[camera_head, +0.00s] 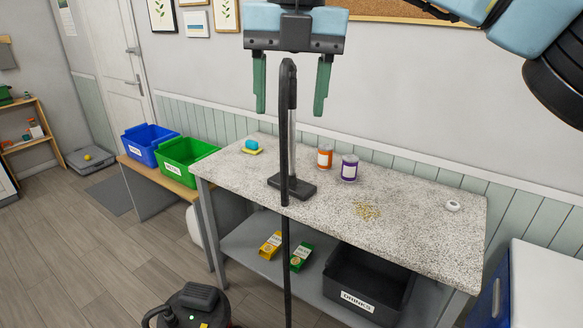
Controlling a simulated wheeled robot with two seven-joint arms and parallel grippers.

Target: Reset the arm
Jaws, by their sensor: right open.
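My right gripper (290,112) is at the top middle, with its two green fingers pointing down and spread wide apart. A dark vacuum wand (291,135) stands upright between the fingers in the picture, with gaps on both sides. Its flat black head (292,188) appears to rest on the speckled counter (403,212). A dark tube runs down past the counter's front edge. A black vacuum body (193,303) is partly in view at the bottom. My left gripper is not in view.
An orange can (325,156), a purple can (349,169), crumbs (366,210), a white ring-like item (452,205) and a sponge (252,146) are on the counter. Blue (150,143) and green (185,157) bins stand left.

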